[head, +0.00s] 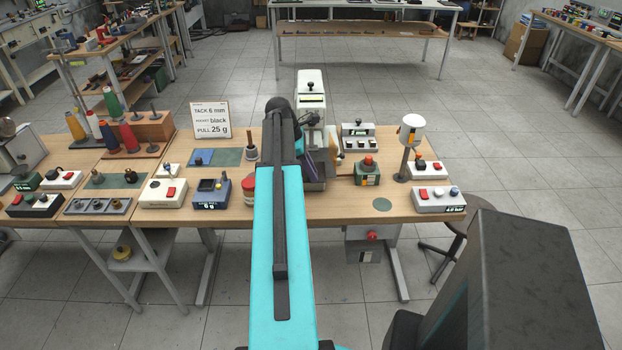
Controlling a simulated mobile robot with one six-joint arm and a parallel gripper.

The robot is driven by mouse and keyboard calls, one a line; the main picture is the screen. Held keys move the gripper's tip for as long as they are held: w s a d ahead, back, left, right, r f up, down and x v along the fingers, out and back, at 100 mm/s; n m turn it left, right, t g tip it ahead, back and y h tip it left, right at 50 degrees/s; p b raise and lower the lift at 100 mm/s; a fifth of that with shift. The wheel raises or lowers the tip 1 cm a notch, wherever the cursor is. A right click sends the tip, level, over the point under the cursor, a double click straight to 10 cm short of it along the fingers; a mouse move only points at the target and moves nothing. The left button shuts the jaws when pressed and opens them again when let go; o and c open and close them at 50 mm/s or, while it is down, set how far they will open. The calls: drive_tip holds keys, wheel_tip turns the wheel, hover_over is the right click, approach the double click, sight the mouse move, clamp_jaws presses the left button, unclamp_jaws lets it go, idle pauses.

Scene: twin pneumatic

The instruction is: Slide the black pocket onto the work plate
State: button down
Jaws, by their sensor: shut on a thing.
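A tall white machine (311,95) stands at the middle of the wooden bench. My arm's teal link and dark wrist cover much of the area in front of it. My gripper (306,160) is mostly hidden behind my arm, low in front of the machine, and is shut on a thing. A dark flat piece (319,160) shows just right of my arm there; it looks like the black pocket, but its outline is partly hidden. I cannot tell the work plate apart from the dark surfaces at the machine's foot, nor whether the pocket touches it.
A sign (211,118) reads "TACK 6 mm, POCKET black, PULL 25 g". A blue scale box (211,194) stands left of my arm. A green box with an orange knob (368,172), a lamp-like post (410,140) and switch boxes stand to the right.

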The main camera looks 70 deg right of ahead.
drive_tip(key=shift+w+d+b, duration=0.25)
drive_tip(key=shift+d, duration=0.4)
drive_tip(key=shift+w+d+b, duration=0.2)
drive_tip(key=shift+w+d, duration=0.05)
drive_tip(key=shift+d, duration=0.35)
drive_tip(key=shift+f, duration=0.4)
drive_tip(key=c, duration=1.5)
unclamp_jaws()
